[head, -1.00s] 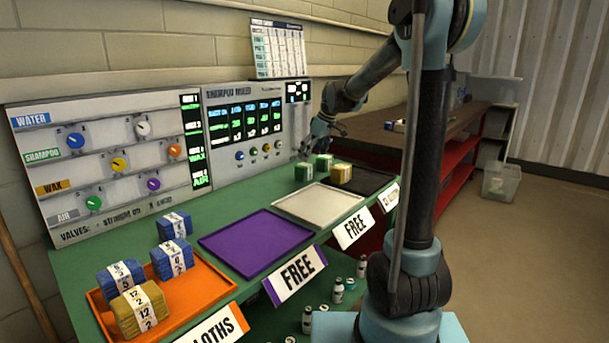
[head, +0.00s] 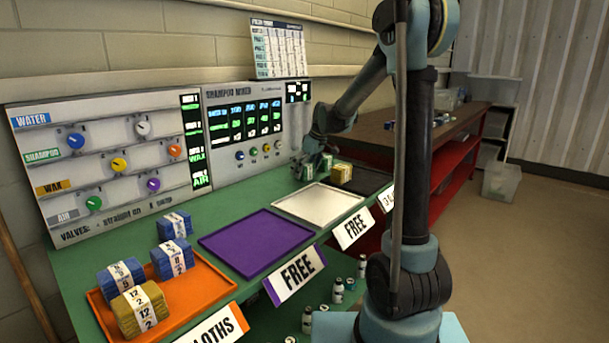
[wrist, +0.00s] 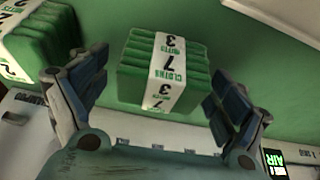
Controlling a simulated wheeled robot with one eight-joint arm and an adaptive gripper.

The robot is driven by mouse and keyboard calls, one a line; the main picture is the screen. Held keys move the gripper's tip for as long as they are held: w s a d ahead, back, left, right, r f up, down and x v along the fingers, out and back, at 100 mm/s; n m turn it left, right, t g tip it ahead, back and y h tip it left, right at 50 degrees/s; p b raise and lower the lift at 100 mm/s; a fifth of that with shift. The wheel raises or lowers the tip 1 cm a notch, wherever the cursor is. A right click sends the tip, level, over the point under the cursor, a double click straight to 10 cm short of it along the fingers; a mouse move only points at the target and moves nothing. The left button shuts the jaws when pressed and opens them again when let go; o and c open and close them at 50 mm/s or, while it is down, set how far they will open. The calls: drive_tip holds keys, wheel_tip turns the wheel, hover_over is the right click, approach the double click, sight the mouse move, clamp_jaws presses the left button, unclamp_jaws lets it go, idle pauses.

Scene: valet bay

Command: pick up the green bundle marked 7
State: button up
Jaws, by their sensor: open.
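The green bundle marked 7 (wrist: 137,72) has a white paper band with a 7 between two 3s. In the wrist view it lies between the two fingers of my gripper (wrist: 160,80), with a gap on each side. My gripper is open, and I cannot tell how far down the fingers reach beside it. In the head view my gripper (head: 314,158) is low over the back of the green counter, mostly hiding the bundle (head: 303,174). A second green bundle (wrist: 38,42), its band showing a 2, lies close by at the upper left of the wrist view.
A yellow bundle (head: 341,174) stands just right of my gripper on a dark tray (head: 372,182). The shampoo mixer panel (head: 243,130) rises close behind. The white tray (head: 318,205) and purple tray (head: 256,242) are empty. An orange tray (head: 205,290) holds blue and yellow bundles.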

drive_tip(key=c, duration=1.2)
